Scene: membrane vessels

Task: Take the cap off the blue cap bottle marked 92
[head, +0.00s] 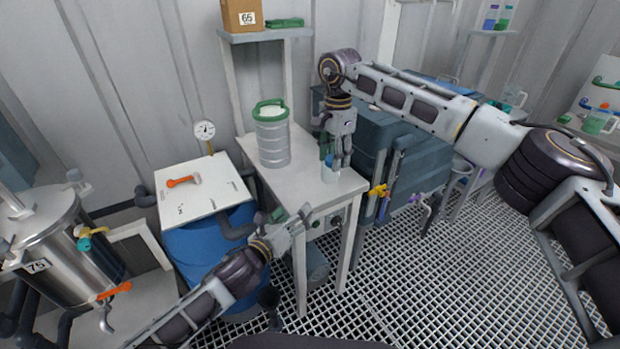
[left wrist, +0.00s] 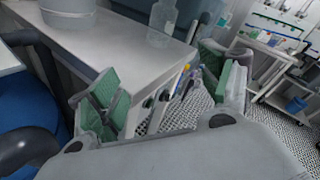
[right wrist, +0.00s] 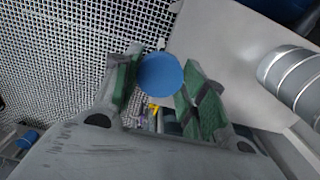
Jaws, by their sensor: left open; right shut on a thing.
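The clear bottle (head: 328,174) stands upright near the front right corner of the white table (head: 305,180); its mark cannot be read. My right gripper (head: 336,158) points down over it, shut on the blue cap (right wrist: 160,75), which shows as a round disc between the green pads. In the head view the cap is at the top of the bottle, and I cannot tell whether it is still seated. The left wrist view shows the bottle's clear body (left wrist: 162,24), its top cut off. My left gripper (head: 290,215) is open and empty, below and left of the bottle, by the table's front edge.
A grey canister with a green lid rim (head: 272,135) stands on the table behind the bottle. A blue drum (head: 205,245) with a white top and gauge is at the left. A teal tank (head: 385,150) stands right of the table. Grating floor lies in front.

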